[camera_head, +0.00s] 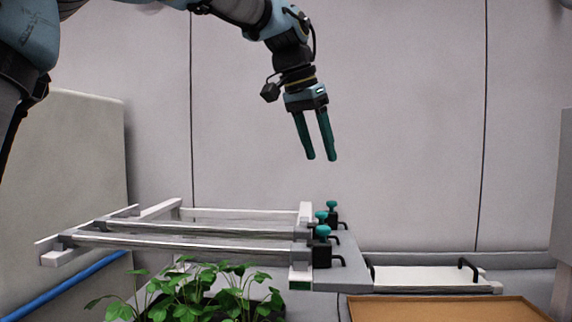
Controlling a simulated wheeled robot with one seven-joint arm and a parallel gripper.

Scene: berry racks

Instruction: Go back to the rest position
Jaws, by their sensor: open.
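My gripper (322,158) hangs from the arm in the upper middle of the head view, pointing down. Its two long green fingers are slightly apart, with nothing between them. It is in free air, well above the rack (180,240) and apart from it.
The rack has pale rails and several teal-knobbed black clamps (322,248) at its right end. Leafy green plants (190,295) stand below it. A white tray (425,276) and a brown board (445,308) lie at the lower right. A blue pipe (75,283) runs at lower left. The air around my gripper is clear.

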